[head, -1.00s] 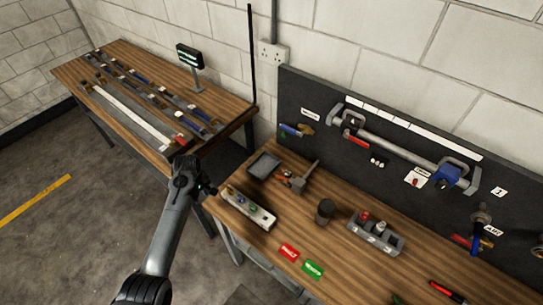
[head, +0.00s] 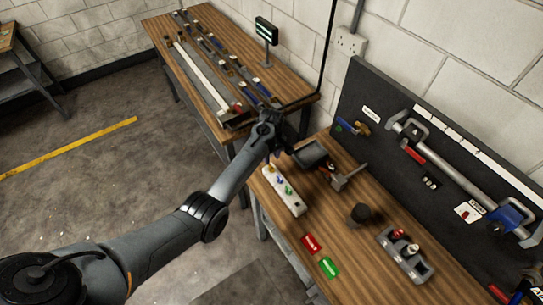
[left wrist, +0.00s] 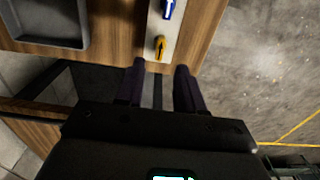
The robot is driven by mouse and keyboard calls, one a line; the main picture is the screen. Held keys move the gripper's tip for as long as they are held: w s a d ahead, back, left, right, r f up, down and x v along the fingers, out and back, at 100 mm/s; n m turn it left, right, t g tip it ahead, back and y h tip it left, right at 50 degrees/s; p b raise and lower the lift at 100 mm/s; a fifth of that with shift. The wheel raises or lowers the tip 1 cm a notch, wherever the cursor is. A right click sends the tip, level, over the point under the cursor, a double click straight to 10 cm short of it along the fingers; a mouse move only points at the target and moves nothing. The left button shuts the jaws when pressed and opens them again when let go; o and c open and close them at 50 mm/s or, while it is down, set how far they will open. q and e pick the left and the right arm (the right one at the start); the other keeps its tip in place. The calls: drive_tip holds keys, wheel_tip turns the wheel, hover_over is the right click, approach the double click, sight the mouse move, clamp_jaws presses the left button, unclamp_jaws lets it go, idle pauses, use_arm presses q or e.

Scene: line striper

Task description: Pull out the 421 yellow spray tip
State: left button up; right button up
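The yellow spray tip (left wrist: 160,47) sits in the near end of a white rack (left wrist: 165,27) in the left wrist view. In the head view the left gripper (head: 272,152) is by the rack's far end. The number 421 is not readable. My right gripper is not in view.
A grey tray (head: 312,153) lies beside the rack's far end, with a hammer-like tool near it. A second bench (head: 165,30) is behind.

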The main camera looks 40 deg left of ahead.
sight(271, 167)
use_arm(q)
wheel_tip(271, 167, down, 3)
drive_tip(key=b, duration=0.3)
drive_tip(key=shift+f, duration=0.2)
drive_tip(key=shift+f+b, duration=0.75)
drive_tip(key=shift+f, duration=0.95)
drive_tip(key=shift+p, duration=0.35)
drive_tip(key=shift+c, duration=0.4)
clamp_jaws()
